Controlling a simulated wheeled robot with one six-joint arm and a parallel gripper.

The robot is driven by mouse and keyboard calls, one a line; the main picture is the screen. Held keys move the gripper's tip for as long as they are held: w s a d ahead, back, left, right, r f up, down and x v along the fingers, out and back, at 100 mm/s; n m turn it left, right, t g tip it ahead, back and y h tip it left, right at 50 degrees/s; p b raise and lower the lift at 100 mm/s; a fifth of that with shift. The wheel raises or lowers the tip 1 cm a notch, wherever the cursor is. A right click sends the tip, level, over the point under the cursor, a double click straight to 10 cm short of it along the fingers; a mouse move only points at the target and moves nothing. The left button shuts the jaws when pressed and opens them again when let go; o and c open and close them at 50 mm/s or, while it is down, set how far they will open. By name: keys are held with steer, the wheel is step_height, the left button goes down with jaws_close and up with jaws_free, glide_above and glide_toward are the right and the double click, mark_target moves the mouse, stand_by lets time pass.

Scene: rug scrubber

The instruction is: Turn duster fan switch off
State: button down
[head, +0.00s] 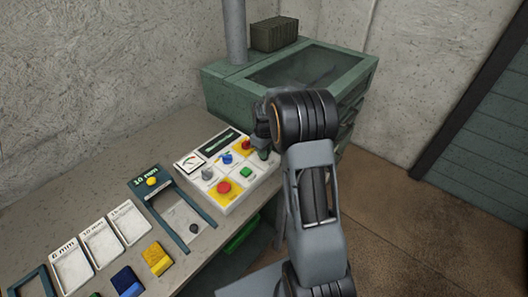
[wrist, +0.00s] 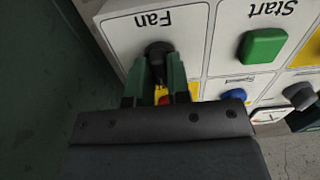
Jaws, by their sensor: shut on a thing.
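The control panel (head: 240,192) sits on the bench top, left of my arm in the head view. In the wrist view the lettering is upside down, and the cell labelled Fan (wrist: 115,40) holds a black switch knob (wrist: 157,49). My gripper (wrist: 158,72) has green fingers, one on each side of this knob, and is shut on it. The knob's lower part is hidden between the fingers, so its exact setting is hard to read. In the head view my gripper (head: 263,152) is at the panel's right side and the fan switch is hidden behind it.
A green Start button (wrist: 262,46) is beside the Fan cell. The panel also has a blue knob (head: 227,158), a grey knob (head: 208,173) and a large red button (head: 224,187). A green cabinet (head: 222,92) stands behind. Labelled trays (head: 100,243) lie on the bench.

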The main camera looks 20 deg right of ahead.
mark_target(265, 163)
steer(key=c, duration=1.1)
jaws_free()
steer(key=shift+r, duration=0.1)
step_height(265, 163, up, 14)
steer(key=shift+f+b, duration=0.15)
steer(key=shift+b, duration=0.35)
steer(key=shift+s+a+m+t, duration=0.8)
steer(key=shift+s+a, duration=1.05)
steer(key=shift+s, duration=1.85)
steer(key=shift+s+a+m+t, duration=0.75)
steer(key=shift+s+a, duration=1.05)
steer(key=shift+s, duration=1.9)
steer(key=shift+s+a+m+t, duration=0.75)
steer(key=shift+s+a, duration=1.1)
steer(key=shift+s, duration=1.85)
